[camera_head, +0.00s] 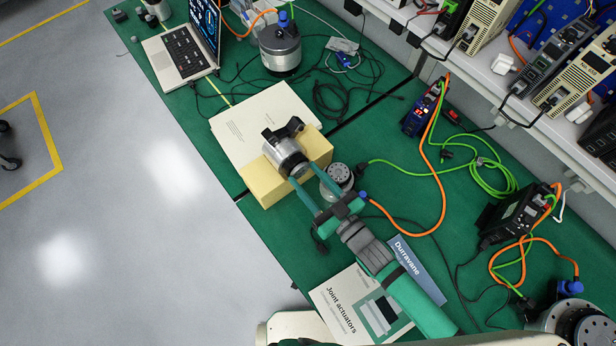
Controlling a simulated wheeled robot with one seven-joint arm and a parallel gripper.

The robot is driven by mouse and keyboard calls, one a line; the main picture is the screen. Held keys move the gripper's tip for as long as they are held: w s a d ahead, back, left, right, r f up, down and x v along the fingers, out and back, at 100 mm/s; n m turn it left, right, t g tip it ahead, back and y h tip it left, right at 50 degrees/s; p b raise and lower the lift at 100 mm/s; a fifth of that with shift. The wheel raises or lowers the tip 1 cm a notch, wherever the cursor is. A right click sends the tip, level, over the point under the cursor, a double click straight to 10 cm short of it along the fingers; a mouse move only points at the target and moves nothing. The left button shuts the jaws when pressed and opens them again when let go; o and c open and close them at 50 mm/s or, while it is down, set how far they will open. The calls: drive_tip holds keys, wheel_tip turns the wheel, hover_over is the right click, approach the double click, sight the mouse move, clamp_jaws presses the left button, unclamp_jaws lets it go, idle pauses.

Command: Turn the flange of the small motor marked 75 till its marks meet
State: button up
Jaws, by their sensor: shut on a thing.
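A small silver motor (285,153) with a black connector lies on its side on a yellow block (262,187). Its front end points toward my gripper. My gripper (303,174) has its two green fingers on either side of that front end and is shut on the flange. The flange is mostly hidden between the fingers. I cannot read the number 75 or see the marks at this size. Another small round motor (338,177) stands on the green bench right beside the right finger, its bolted face up.
Green and orange cables (440,180) run across the bench on the right. A larger motor (280,48), a laptop (183,50) and a booklet (345,305) surround the work area. A shelf of drives lines the right.

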drive_tip(key=shift+r, duration=0.1)
idle(0.5)
drive_tip(key=o, duration=1.1)
drive_tip(key=shift+c, duration=0.2)
